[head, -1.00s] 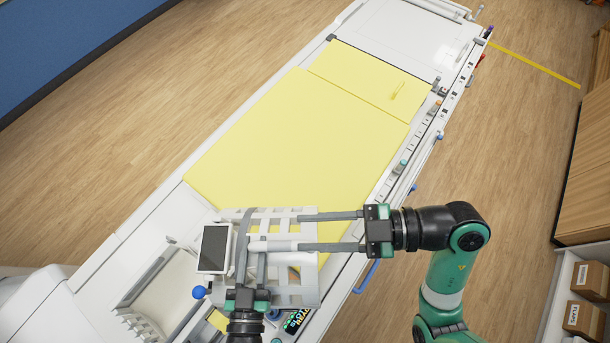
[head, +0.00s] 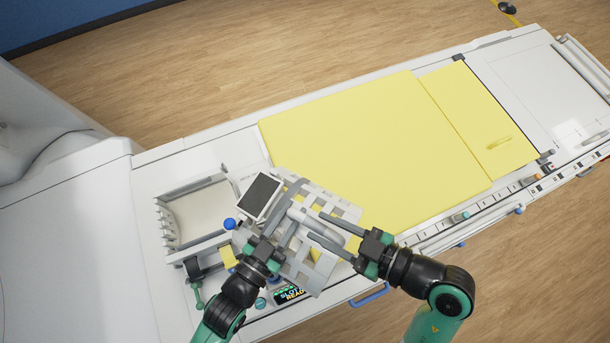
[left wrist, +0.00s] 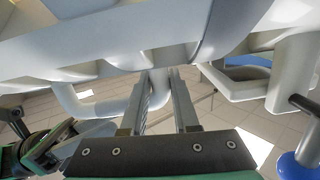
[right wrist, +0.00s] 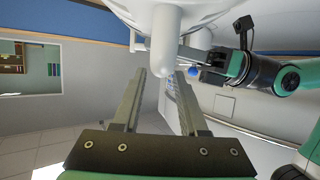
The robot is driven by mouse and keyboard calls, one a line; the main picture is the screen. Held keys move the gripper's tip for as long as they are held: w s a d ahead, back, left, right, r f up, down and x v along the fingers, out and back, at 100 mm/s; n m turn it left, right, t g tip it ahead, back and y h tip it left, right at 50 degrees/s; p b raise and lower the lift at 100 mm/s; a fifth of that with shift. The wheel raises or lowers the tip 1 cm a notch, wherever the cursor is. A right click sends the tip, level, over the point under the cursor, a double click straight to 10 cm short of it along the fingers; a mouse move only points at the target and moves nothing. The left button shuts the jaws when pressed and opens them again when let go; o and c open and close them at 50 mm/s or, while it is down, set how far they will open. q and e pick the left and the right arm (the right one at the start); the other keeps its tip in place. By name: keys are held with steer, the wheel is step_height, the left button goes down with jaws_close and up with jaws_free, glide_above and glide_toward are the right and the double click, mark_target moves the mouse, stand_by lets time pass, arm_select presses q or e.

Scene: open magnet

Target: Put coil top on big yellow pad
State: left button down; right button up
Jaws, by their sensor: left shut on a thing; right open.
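The coil top (head: 305,222) is a white lattice panel with grey straps and a dark-screened box on its left end. In the head view it overlaps the near left corner of the big yellow pad (head: 370,140), apparently held above the bed. My left gripper (head: 288,212) is shut on a pale tube-shaped handle of the coil top, also seen between its fingers in the left wrist view (left wrist: 165,80). My right gripper (head: 315,228) is open; in the right wrist view its fingers (right wrist: 161,75) stand either side of a rounded white bar end of the coil top.
A smaller yellow pad (head: 475,105) lies beyond the big pad at right. A white cradle (head: 200,210) with a slotted edge stands left of the coil top. A blue ball knob (head: 229,224) and a lit display (head: 288,293) are near my left arm. The big pad's middle is clear.

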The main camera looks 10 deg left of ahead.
mark_target(305, 219)
arm_select(q)
steer(key=shift+r, duration=0.2)
arm_select(e)
steer(key=x, duration=0.5)
steer(key=shift+w+a, duration=0.15)
steer(key=shift+a, duration=0.05)
jaws_close()
stand_by(0.9)
arm_select(q)
steer(key=c, duration=1.1)
jaws_free()
arm_select(e)
steer(key=shift+r, duration=0.15)
arm_select(q)
steer(key=o, duration=0.5)
steer(key=shift+f, duration=0.1)
steer(key=shift+s, duration=0.1)
